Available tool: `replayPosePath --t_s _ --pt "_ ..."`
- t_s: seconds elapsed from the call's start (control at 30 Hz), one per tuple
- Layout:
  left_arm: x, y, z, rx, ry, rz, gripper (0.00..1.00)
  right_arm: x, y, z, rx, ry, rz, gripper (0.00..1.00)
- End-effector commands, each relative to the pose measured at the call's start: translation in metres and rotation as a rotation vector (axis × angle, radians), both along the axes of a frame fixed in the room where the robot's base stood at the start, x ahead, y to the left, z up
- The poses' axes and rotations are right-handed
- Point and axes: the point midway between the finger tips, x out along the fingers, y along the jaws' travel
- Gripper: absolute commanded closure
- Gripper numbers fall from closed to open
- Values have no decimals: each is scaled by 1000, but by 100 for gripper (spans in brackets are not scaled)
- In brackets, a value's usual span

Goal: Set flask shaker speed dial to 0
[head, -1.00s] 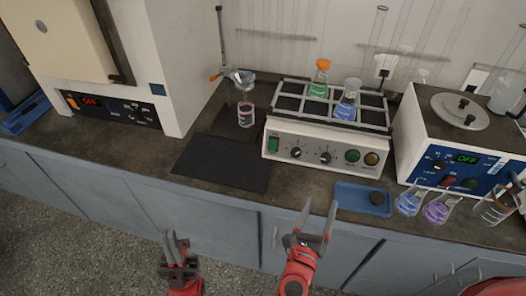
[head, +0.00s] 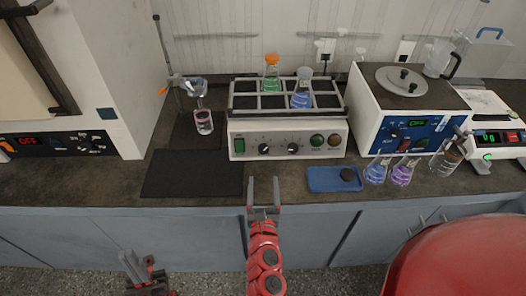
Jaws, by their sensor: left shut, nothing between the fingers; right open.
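The flask shaker (head: 288,127) is a cream box at the back of the bench with a black-and-white rack on top. The rack holds a green flask with an orange cap (head: 271,80) and a blue flask (head: 302,97). Its front has a green switch (head: 239,146), a left black dial (head: 264,149), a right black dial (head: 293,149) and two round buttons. Dial markings are too small to read. My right gripper (head: 264,186) is open and empty, in front of and below the left dial, apart from it. My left gripper (head: 132,260) is shut and empty, low at the left.
A black mat (head: 192,173) lies left of the shaker's front. A blue tray (head: 330,182) with a dark round item lies at the bench edge. Flasks with blue (head: 375,171) and purple (head: 401,174) liquid stand right, before a blue-fronted device (head: 410,135). A beaker stands on the left.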

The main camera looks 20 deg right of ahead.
Motion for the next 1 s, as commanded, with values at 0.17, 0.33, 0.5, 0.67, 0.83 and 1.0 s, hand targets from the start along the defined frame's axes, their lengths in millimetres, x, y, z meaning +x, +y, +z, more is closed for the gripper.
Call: replayPosePath --t_s 0.17,0.33,0.5,0.67,0.83,1.0 --pt "0 0 19 0 0 0 100 36 -12 7 -4 -3 -3 28" --pt "0 0 27 0 0 0 100 72 -22 5 -5 -5 2 28" --pt "0 0 30 0 0 0 100 96 -31 2 -4 -3 1 28" --pt "0 0 30 0 0 0 100 108 -35 1 -3 -2 -1 28" --pt "0 0 30 0 0 0 100 110 -36 1 -2 -2 -1 28" --pt "0 0 30 0 0 0 100 110 -36 1 -2 -2 -1 34"
